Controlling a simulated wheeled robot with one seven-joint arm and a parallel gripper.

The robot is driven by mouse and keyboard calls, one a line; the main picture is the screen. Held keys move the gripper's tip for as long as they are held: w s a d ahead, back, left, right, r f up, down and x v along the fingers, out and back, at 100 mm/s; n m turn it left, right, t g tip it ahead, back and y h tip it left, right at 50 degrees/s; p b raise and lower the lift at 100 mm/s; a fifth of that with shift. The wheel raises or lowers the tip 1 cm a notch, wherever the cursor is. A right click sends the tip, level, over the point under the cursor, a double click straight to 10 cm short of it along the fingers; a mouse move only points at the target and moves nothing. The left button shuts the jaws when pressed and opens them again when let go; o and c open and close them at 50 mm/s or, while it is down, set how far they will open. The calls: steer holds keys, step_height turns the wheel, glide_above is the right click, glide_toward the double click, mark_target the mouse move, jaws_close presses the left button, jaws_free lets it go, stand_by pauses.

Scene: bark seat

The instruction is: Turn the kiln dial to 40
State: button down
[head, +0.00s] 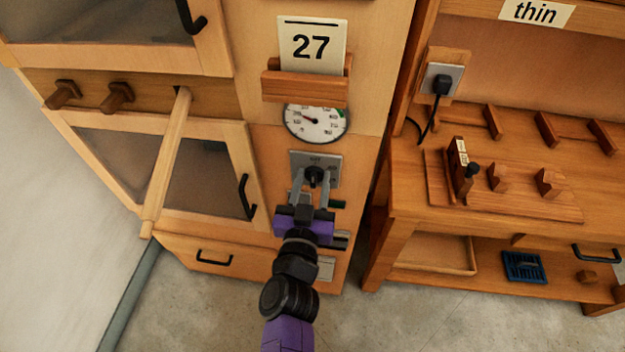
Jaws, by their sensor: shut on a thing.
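The kiln dial is a small black knob (315,175) on a grey plate (299,160) on the front of the wooden kiln cabinet. My gripper (315,180) reaches up from below, its two grey fingers shut on the knob, one on each side. The plate's markings are too small to read, and its lower part is partly hidden by my gripper.
Left of the dial are two glass-fronted doors with black handles (246,196), wooden pegs (117,97) and a long wooden bar (168,160) sticking out. A drawer (230,262) lies below. On the right stands a workbench (420,207) with a socket and plug (441,84).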

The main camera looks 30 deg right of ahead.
steer(key=shift+m, duration=0.3)
steer(key=shift+s+m+p, duration=0.1)
steer(key=shift+m+p, duration=0.4)
steer(key=shift+m, duration=0.4)
steer(key=m, duration=0.3)
steer(key=shift+s+d+m+p, duration=0.1)
steer(key=shift+d+m+p, duration=0.1)
steer(key=shift+m+p, duration=0.1)
steer(key=m, duration=0.5)
steer(key=shift+s+d+f+m, duration=0.1)
steer(key=shift+d+f+m, duration=0.05)
steer(key=shift+f+m, duration=0.15)
steer(key=c, duration=0.9)
jaws_free()
steer(key=shift+o, duration=0.2)
